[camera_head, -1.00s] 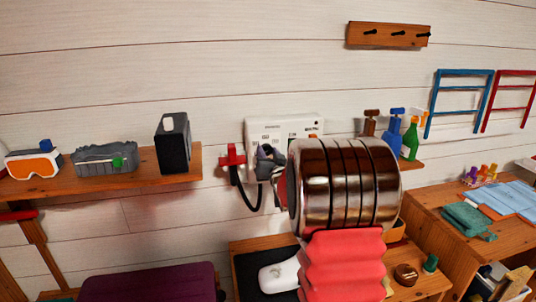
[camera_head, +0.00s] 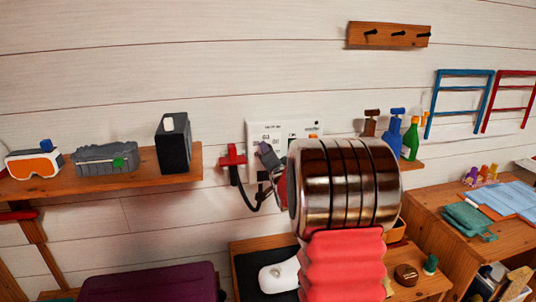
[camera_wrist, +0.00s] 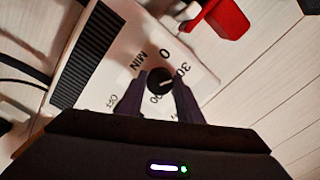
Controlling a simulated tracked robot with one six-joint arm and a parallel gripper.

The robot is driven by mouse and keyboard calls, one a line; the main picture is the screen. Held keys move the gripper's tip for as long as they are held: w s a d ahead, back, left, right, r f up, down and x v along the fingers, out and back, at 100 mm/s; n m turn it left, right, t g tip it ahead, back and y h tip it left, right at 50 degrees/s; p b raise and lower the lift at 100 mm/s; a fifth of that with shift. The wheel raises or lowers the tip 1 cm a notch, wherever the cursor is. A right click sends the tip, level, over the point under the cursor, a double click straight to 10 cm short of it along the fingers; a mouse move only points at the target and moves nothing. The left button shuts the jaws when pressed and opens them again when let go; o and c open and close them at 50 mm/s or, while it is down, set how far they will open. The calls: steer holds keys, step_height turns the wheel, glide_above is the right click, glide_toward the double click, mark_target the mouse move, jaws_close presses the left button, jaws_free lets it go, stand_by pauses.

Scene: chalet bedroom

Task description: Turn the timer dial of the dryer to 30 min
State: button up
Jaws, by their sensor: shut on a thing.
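The dryer (camera_head: 300,130) is a white wall box with printed markings. In the wrist view its pale panel (camera_wrist: 110,92) fills the middle, with 0, 30, MIN and OFF printed around the dial. The timer dial (camera_wrist: 160,84) is a small black knob with a light pointer mark. The mark appears to point to the upper right, roughly toward the 30; small and partly shadowed, so its exact setting is uncertain. My gripper (camera_wrist: 160,77) is shut on the dial, one dark finger on each side. In the head view my gripper (camera_head: 270,158) is at the dryer's lower left front.
A red fitting (camera_head: 232,156) with a black cable is left of the dryer; red also shows near the panel in the wrist view (camera_wrist: 222,15). Spray bottles (camera_head: 392,130) stand on a shelf at right. A black box (camera_head: 173,143) and goggles (camera_head: 33,163) sit on the left shelf.

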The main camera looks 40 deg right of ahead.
steer(key=shift+d, duration=0.1)
stand_by(0.4)
steer(key=o, duration=1)
steer(key=shift+o, duration=0.2)
steer(key=shift+s, duration=0.1)
steer(key=v, duration=1.3)
steer(key=shift+s+a, duration=0.3)
steer(key=shift+f, duration=0.1)
